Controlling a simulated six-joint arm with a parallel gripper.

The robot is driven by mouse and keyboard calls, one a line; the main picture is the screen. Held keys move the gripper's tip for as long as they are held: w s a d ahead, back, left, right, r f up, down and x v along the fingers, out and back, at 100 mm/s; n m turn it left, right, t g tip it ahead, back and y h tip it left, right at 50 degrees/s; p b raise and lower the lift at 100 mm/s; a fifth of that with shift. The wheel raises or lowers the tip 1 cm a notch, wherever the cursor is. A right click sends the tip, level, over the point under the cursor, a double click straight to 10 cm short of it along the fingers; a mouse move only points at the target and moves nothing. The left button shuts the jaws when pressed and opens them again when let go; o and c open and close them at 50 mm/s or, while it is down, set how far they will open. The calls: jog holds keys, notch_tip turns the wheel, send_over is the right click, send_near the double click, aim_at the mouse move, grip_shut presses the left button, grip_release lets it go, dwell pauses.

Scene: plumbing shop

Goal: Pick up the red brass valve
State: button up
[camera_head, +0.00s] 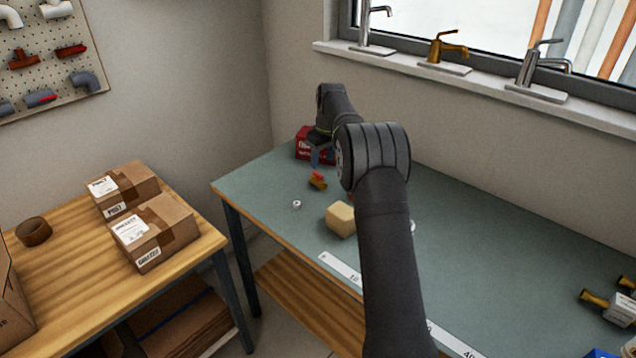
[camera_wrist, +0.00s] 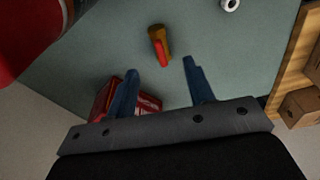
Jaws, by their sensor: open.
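The valve (camera_head: 317,182) lies on the green tabletop, towards its far left corner. It has a brass body and a red handle. In the wrist view the valve (camera_wrist: 161,46) lies just beyond the fingertips, in line with the gap between them. My gripper (camera_head: 322,160) is above the table, close to the valve and in front of a red box. Its two blue fingers also show in the wrist view, where the gripper (camera_wrist: 161,70) is open with nothing between the fingers.
The red box (camera_head: 303,146) stands behind my gripper; the left finger overlaps it in the wrist view. A small white ring (camera_head: 297,204) and a tan block (camera_head: 341,220) lie nearer. A large red shape (camera_wrist: 25,35) fills the wrist view's upper left. A ruler strip (camera_head: 340,268) lies along the front edge.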

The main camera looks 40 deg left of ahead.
aim_at(318, 174)
jog(key=f, duration=0.4)
jog(key=shift+a+f, duration=0.1)
jog(key=shift+a, duration=0.25)
jog(key=shift+w+a+f, duration=0.1)
jog(key=shift+a+f, duration=0.15)
jog(key=shift+f, duration=0.6)
jog(key=shift+w+a+f, duration=0.1)
jog(key=shift+a+f, duration=0.2)
jog(key=shift+f, duration=0.5)
jog(key=shift+a+f, duration=0.25)
jog(key=shift+f, duration=0.6)
grip_shut()
